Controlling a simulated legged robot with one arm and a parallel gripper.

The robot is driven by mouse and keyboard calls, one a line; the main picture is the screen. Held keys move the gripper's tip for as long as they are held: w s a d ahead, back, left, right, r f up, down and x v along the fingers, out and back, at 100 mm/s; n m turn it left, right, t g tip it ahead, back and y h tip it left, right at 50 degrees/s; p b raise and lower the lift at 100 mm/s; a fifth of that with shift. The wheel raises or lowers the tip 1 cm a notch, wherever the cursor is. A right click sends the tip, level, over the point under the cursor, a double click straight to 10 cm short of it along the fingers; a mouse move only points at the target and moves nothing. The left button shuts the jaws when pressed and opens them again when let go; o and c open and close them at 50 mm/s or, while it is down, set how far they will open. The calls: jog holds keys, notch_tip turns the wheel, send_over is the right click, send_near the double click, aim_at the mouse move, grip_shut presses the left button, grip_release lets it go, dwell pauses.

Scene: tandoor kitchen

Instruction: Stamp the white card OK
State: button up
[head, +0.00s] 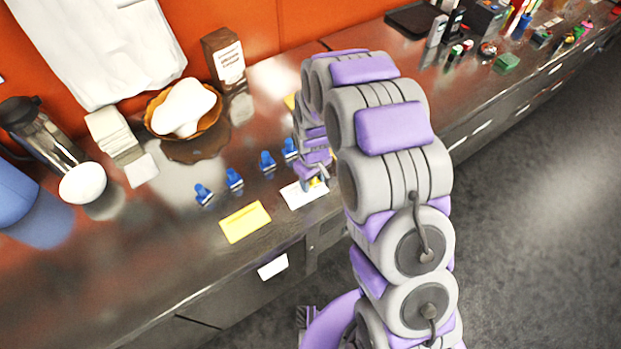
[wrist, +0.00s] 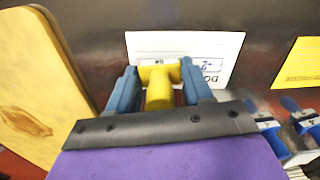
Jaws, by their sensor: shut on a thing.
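The white card (head: 301,194) lies flat on the steel counter near its front edge. In the wrist view the white card (wrist: 225,45) shows printed lettering, a boxed mark and a small dark marking beside the stamp. My gripper (head: 316,180) is over the card's far right part. In the wrist view my gripper (wrist: 160,78) is shut on a yellow stamp (wrist: 159,96), which is between its blue fingers. The stamp's far end overlaps the card's edge in view; I cannot tell whether it touches. Its stamping face is hidden.
A yellow card (head: 245,222) lies left of the white card. Several blue stamps (head: 234,180) stand in a row behind them. A wooden board (wrist: 35,90) is close beside my gripper.

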jog(key=shift+d+f, duration=0.1)
jog(key=shift+d, duration=0.3)
jog(key=shift+a+f, duration=0.1)
jog(key=shift+a, duration=0.05)
jog(key=shift+a, duration=0.35)
jog(key=shift+c, duration=0.5)
jog(key=shift+d, duration=0.1)
jog(key=shift+d, duration=0.25)
